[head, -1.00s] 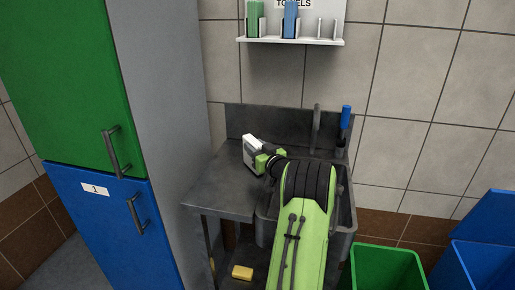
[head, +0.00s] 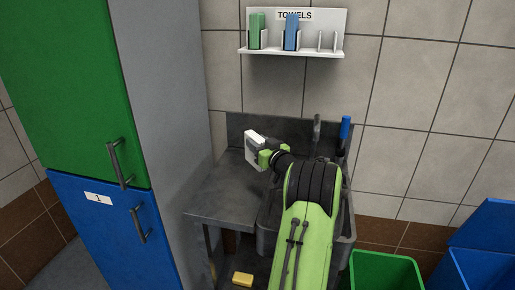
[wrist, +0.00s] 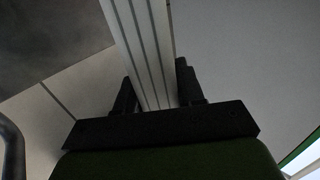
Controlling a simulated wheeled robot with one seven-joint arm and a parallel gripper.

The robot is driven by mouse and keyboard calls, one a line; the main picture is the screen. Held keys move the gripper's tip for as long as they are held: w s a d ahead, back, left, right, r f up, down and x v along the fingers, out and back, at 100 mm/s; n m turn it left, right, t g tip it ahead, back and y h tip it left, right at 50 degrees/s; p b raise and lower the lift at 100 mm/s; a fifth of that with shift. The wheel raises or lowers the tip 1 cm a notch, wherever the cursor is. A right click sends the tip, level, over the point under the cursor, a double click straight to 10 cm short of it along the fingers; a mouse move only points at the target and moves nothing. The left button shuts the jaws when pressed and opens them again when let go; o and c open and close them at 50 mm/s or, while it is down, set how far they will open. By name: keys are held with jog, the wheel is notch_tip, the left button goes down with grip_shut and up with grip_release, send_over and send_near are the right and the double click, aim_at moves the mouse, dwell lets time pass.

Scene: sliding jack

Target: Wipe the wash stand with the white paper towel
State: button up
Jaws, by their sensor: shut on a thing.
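The wash stand (head: 222,201) is a dark grey metal counter with a backsplash and a sink on its right side. My gripper (head: 258,148) is shut on the white paper towel (head: 253,154), a folded white pack, over the left counter near the backsplash. In the wrist view the towel (wrist: 145,45) stands as a layered white stack between my two dark fingers. I cannot tell whether the towel touches the counter. My green arm hides much of the sink.
A green and blue cabinet (head: 95,210) stands close on the left. A towel shelf (head: 292,51) with green and blue packs hangs above. A blue-handled tool (head: 345,128) stands at the sink's back right. Green (head: 385,272) and blue bins (head: 490,265) stand right. A yellow block (head: 242,279) lies below.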

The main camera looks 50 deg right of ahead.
aim_at(258, 138)
jog(key=shift+r, duration=0.35)
jog(key=shift+r+p, duration=0.4)
jog(key=shift+r, duration=1.05)
jog(key=shift+f, duration=0.15)
